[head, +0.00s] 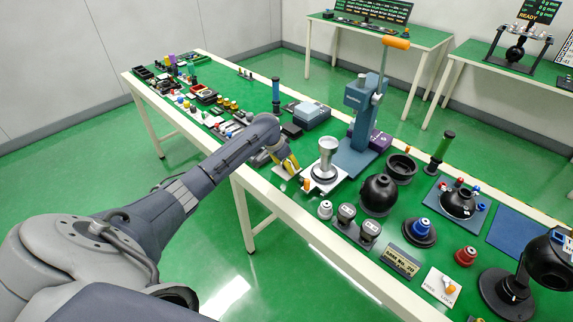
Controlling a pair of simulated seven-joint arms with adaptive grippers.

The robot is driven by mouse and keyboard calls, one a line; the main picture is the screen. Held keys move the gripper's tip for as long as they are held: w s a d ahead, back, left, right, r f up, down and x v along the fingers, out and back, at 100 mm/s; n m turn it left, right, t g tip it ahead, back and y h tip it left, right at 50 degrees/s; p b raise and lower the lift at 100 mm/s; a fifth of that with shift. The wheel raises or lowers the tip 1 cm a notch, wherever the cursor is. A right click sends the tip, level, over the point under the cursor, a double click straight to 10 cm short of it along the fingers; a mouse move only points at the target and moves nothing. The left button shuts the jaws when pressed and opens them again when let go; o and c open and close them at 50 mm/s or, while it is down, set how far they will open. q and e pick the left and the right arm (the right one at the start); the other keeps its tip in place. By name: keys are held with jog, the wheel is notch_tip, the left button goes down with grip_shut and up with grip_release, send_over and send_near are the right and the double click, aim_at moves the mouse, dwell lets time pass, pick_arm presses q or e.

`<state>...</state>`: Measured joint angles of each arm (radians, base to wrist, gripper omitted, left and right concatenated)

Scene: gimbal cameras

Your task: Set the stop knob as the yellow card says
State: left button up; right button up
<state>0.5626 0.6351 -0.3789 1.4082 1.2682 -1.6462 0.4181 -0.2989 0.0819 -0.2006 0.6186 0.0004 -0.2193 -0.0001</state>
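A small card with yellowish lettering (402,261) stands at the front edge of the bench; it seems to read "No. 20", but the rest is too small to be sure. No knob is clearly marked as the stop knob. A white plate marked FREE and LOCK (443,288) with an orange knob (450,289) lies right of the card. A small orange piece (306,185) is beside the silver cup. My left gripper (288,165), with yellow on it, is low over the bench, left of the silver cup; its fingers are too small to read. My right gripper is out of view.
A blue press (359,125) with an orange-handled lever stands behind the silver cup (325,160). Black spheres (379,195), dark rings, a red knob (466,256) and a blue-topped disc (420,230) crowd the right. Small parts fill the far left end.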

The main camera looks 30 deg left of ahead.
pick_arm(q)
jog(key=v, duration=1.2)
jog(key=shift+a, duration=0.1)
